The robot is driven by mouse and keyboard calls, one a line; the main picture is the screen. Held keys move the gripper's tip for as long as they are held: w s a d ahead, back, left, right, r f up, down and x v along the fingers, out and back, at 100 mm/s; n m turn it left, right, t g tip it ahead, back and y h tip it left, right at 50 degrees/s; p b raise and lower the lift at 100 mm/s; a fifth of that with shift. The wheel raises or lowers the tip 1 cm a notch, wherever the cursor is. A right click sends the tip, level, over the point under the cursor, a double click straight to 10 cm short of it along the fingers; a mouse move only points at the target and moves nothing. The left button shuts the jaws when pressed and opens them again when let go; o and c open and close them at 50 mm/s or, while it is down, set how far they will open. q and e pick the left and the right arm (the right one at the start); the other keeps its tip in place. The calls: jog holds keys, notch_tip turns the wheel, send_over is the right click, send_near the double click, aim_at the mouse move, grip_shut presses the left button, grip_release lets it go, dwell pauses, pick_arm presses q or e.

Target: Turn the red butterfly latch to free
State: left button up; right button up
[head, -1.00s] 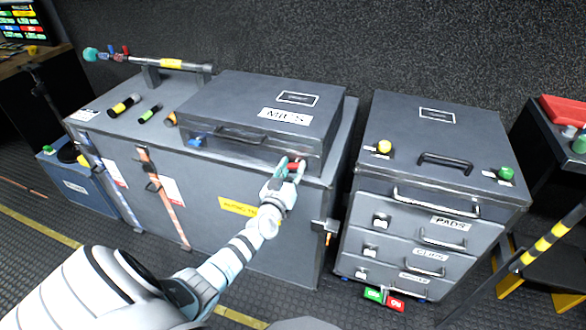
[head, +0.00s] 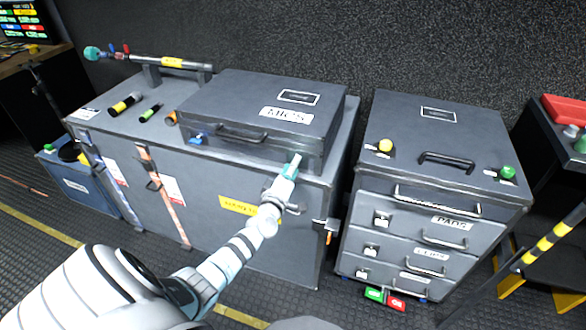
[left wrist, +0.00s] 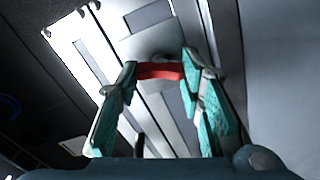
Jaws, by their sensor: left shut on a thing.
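The grey MICS case (head: 262,104) sits shut on the large grey trunk. The red butterfly latch (left wrist: 160,71) shows in the left wrist view as a red bar between my left gripper's teal fingertips, with a grey round mount behind it. My left gripper (head: 292,168) is at the right part of the case front, shut on the red latch, and also shows in the left wrist view (left wrist: 160,76). In the head view the gripper hides the red latch. A blue latch (head: 197,139) is at the left of the case front. My right gripper is not in view.
The large trunk (head: 230,209) stands below the case, with dark cylinders on its top left. A drawer cabinet (head: 435,185) stands to the right across a narrow gap. Open floor lies in front.

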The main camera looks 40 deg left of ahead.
pick_arm(q)
jog(key=shift+f+n, duration=0.15)
jog(key=shift+n, duration=1.25)
jog(key=o, duration=1.2)
jog(key=shift+c, duration=0.2)
jog(key=v, duration=1.2)
